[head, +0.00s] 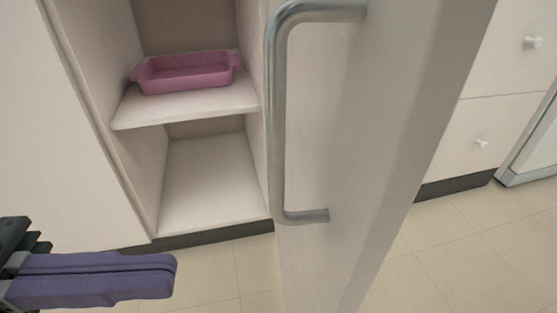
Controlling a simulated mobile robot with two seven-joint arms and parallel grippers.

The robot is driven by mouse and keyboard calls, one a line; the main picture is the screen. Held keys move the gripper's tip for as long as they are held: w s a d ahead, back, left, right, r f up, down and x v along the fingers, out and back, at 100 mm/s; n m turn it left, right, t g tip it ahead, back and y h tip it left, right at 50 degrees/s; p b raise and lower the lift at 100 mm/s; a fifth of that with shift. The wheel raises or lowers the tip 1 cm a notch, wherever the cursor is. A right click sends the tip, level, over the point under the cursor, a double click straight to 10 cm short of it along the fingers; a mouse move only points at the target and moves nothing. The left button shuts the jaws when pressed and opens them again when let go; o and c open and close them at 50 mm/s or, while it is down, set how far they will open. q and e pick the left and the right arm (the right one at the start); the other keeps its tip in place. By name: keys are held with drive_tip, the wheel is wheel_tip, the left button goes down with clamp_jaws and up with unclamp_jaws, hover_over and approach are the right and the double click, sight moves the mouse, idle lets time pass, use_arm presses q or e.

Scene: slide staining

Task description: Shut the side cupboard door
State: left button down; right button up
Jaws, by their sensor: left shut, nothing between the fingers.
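The side cupboard door (345,130) stands open, hinged away from the cupboard, with its face and a curved metal bar handle (279,120) toward me. The cupboard (210,185) is open behind it, to the left of the door, with its shelf and floor visible. My left gripper (172,276) is at the lower left, with purple fingers shut together and empty. It is to the left of the door and appears apart from it and from the handle. My right gripper is not in view.
A pink tray (188,83) sits on the cupboard shelf (190,108). Drawers with small white knobs (533,42) are at the right, beside a white appliance (535,150). The tiled floor (460,250) is clear where it shows.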

sight(337, 259)
use_arm(q)
drive_tip(key=d, duration=0.3)
drive_tip(key=w+d+b, duration=0.1)
drive_tip(key=d, duration=0.2)
drive_tip(key=d+b, duration=0.1)
drive_tip(key=d, duration=0.2)
drive_tip(key=shift+w+d, duration=0.15)
drive_tip(key=shift+d, duration=0.05)
drive_tip(key=shift+w+d, duration=0.1)
drive_tip(key=shift+d, duration=0.25)
